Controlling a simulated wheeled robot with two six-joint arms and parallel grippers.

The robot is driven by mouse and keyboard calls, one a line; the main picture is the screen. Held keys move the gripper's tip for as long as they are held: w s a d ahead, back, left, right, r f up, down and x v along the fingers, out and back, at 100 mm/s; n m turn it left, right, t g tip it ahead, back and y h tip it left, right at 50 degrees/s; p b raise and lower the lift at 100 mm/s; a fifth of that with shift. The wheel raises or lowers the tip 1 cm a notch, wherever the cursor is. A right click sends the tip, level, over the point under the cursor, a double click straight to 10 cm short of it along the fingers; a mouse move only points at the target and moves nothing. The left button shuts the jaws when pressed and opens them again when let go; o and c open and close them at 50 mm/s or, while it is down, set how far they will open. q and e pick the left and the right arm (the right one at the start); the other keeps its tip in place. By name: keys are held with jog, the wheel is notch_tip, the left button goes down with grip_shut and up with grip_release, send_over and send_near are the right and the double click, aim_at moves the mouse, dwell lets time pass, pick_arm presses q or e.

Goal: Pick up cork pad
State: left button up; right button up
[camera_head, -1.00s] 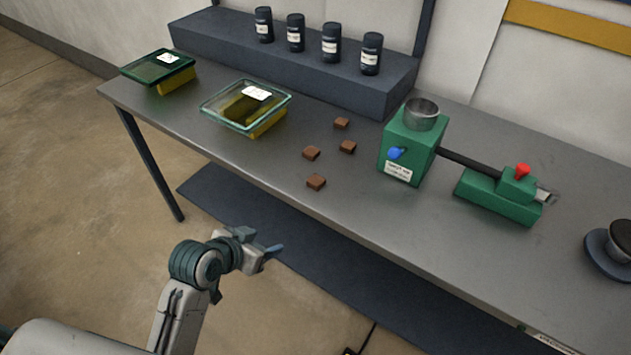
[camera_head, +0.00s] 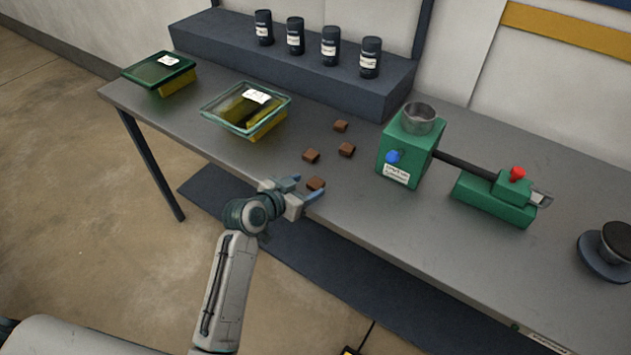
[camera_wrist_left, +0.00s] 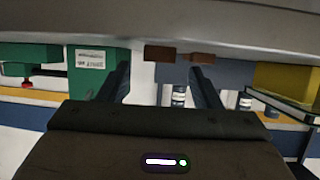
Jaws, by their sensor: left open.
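In the left wrist view, which looks upside down, brown pads (camera_wrist_left: 160,54) show between the open fingers. My right gripper is not in view.
A green machine (camera_head: 405,150) with a metal cup stands right of the pads. A glass-lidded tray (camera_head: 245,108) and a green-lidded box (camera_head: 158,72) stand to the left. Dark jars (camera_head: 330,46) line the raised shelf (camera_head: 290,75) behind. The table between is clear.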

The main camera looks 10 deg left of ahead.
aim_at(316, 182)
pick_arm(q)
jog(key=x, duration=0.3)
jog(key=shift+d+f+p, duration=0.1)
jog(key=shift+p, duration=0.25)
jog(key=c, duration=1)
jog(key=shift+c, duration=0.2)
